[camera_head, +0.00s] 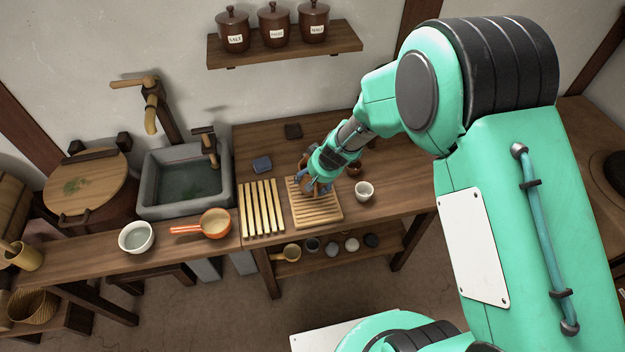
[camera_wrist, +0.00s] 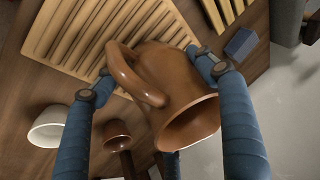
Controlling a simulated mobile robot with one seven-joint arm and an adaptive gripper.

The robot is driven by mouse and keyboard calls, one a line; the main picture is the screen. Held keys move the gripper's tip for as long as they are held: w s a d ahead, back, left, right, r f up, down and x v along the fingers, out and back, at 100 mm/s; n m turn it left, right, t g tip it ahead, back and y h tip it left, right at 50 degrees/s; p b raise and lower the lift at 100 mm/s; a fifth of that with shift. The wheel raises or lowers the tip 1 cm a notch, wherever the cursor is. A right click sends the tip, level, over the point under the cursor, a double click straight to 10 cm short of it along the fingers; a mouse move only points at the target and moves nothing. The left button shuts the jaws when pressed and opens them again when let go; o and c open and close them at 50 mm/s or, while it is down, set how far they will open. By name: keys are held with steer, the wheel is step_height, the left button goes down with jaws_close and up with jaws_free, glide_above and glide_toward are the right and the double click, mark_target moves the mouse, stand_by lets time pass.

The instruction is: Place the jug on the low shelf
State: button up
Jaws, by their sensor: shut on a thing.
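The jug (camera_wrist: 180,85) is glazed brown with a looped handle. In the wrist view it lies between the blue fingers of my gripper (camera_wrist: 153,75), its open mouth towards the camera. My gripper (camera_head: 315,184) is shut on it, at the slatted wooden rack (camera_head: 325,213) on the worktop. In the head view my gripper hides most of the jug. I cannot tell whether the jug still touches the rack.
A white cup (camera_head: 364,191) stands right of the rack, with a small brown pot (camera_head: 355,168) behind it. A yellow slatted rack (camera_head: 261,208) and a blue block (camera_head: 262,164) are to the left. The worktop's front edge overhangs the low shelf.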

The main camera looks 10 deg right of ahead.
steer(key=shift+f, duration=0.1)
steer(key=o, duration=1.5)
steer(key=shift+c, duration=0.2)
steer(key=shift+r, duration=0.4)
steer(key=p+v, duration=0.3)
steer(key=v, duration=0.8)
steer(key=shift+s+r, duration=0.2)
steer(key=shift+d, duration=0.1)
